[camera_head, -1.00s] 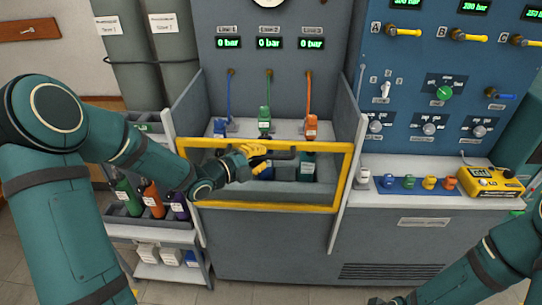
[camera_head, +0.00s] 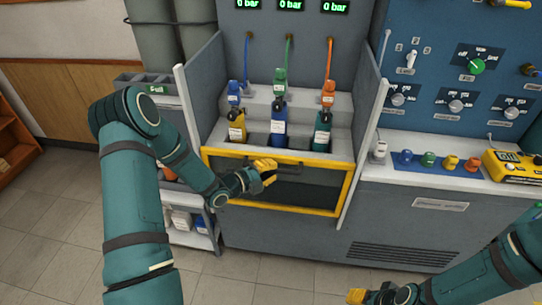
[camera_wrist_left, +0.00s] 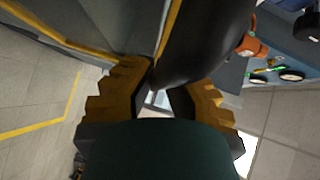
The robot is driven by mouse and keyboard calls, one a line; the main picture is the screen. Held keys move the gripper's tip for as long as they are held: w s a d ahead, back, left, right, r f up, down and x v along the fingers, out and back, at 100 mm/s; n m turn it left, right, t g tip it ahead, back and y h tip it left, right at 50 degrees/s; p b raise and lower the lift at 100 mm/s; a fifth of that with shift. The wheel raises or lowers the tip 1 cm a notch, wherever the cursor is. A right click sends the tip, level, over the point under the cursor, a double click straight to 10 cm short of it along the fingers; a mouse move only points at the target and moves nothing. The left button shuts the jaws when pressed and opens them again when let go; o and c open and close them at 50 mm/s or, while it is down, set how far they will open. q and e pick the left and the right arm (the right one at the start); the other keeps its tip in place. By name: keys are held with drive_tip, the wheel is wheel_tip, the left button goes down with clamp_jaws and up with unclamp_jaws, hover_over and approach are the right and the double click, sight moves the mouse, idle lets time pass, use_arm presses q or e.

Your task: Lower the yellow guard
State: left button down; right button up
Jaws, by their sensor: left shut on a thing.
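The yellow guard (camera_head: 285,209) is a rectangular yellow frame with a dark see-through pane on the front of the grey bench. Its top edge lies just below the bottles in the bay. My left gripper (camera_head: 264,172) has yellow fingers shut on the guard's dark handle (camera_head: 288,165), near its left end. In the left wrist view the dark handle (camera_wrist_left: 205,45) runs between the yellow fingers (camera_wrist_left: 158,90), and a yellow frame edge shows at upper left. My right gripper (camera_head: 368,296) is at the bottom edge, partly cut off; its fingers are unclear.
Yellow, blue and green bottles (camera_head: 279,128) stand in the bay under hoses. Grey side panels (camera_head: 362,140) flank the bay. A small cart (camera_head: 190,238) stands left of the bench. A yellow device (camera_head: 512,166) and coloured fittings (camera_head: 428,160) lie on the right ledge.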

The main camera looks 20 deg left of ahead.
use_arm(q)
drive_tip(key=shift+f, duration=1.15)
drive_tip(key=shift+w, duration=0.1)
drive_tip(key=c, duration=0.9)
unclamp_jaws()
drive_tip(key=shift+c, duration=0.2)
drive_tip(key=v, duration=1.2)
drive_tip(key=shift+d, duration=0.15)
